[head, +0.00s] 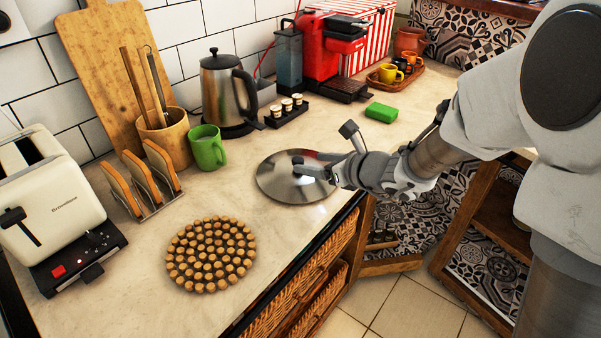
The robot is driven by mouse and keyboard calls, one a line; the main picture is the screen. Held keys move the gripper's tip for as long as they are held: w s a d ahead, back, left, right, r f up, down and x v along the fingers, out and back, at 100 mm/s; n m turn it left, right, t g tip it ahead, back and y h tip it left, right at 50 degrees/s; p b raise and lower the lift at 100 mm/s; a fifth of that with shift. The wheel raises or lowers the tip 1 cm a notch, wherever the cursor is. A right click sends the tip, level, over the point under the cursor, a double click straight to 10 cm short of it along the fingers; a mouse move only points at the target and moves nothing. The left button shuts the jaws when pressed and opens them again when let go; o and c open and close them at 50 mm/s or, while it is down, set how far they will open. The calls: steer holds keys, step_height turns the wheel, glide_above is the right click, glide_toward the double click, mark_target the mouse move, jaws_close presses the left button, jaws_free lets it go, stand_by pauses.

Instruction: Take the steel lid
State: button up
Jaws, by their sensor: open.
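The steel lid (283,185) is a round, shiny disc with a dark knob in its middle. It lies on the pale countertop near the front edge, right of the cork trivet. My gripper (322,148) comes in from the right and is over the right part of the lid. Its two fingers are spread apart, one near the knob and one raised farther back. Nothing shows between them. My gripper hides the lid's right edge. I cannot tell whether a finger touches the knob.
A cork trivet (211,254), a green mug (207,147), a toast rack (145,180) and a toaster (55,205) stand to the left. A kettle (222,88), a pod tray (287,113) and a red coffee machine (325,50) stand behind. A green sponge (381,112) lies behind my wrist.

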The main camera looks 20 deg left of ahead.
mark_target(301, 161)
steer(key=shift+s+b+x, duration=0.2)
steer(key=shift+b+x, duration=0.35)
steer(key=shift+x, duration=2.45)
steer(key=shift+a, duration=0.1)
jaws_close()
steer(key=shift+r, duration=0.1)
